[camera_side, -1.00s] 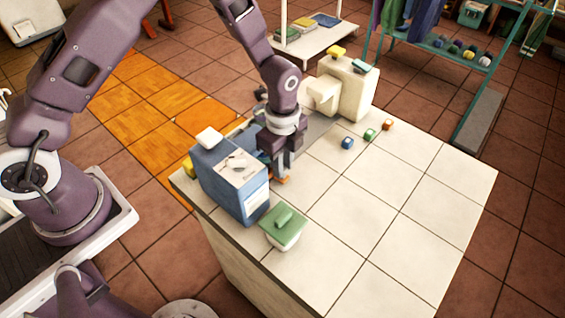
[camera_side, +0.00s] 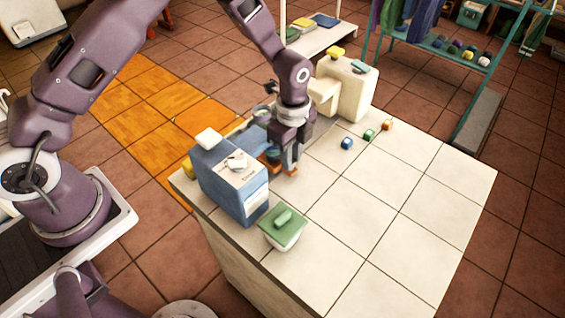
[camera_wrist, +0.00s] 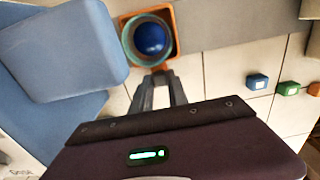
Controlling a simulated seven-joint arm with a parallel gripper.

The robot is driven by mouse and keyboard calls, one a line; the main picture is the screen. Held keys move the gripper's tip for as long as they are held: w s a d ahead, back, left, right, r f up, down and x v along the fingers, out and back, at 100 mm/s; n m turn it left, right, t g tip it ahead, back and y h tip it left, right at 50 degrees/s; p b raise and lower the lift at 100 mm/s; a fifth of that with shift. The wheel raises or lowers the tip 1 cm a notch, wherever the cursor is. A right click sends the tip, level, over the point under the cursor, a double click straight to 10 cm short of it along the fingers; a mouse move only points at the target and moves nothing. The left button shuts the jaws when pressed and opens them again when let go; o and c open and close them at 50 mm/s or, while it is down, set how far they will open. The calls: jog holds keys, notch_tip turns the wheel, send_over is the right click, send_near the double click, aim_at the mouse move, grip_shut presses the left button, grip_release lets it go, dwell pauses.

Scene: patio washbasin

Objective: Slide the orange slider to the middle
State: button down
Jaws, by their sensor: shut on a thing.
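The orange slider (camera_wrist: 170,17) is a square frame around a teal ring and a round blue piece (camera_wrist: 150,38) in the wrist view. In the side view, bits of its orange (camera_side: 290,171) show low by my fingertips, beside the blue washbasin box. My gripper (camera_wrist: 157,76) points down with its fingers close together at the slider's near edge, shut on it. In the side view my gripper (camera_side: 286,165) is low over the counter, and its fingers hide part of the slider. The track under the slider is mostly hidden.
A blue-and-white box (camera_side: 230,180) stands just left of my gripper, with a green-lidded container (camera_side: 283,230) in front. A cream dispenser-like object (camera_side: 350,88) stands behind. Small blue (camera_side: 347,143), green (camera_side: 369,135) and orange (camera_side: 387,124) cubes lie to the right. The right counter is clear.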

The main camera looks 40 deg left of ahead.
jog(key=w, duration=0.7)
jog(key=shift+w, duration=0.4)
jog(key=c, duration=1.3)
grip_release()
notch_tip(320, 180, up, 7)
jog(key=shift+r, duration=0.1)
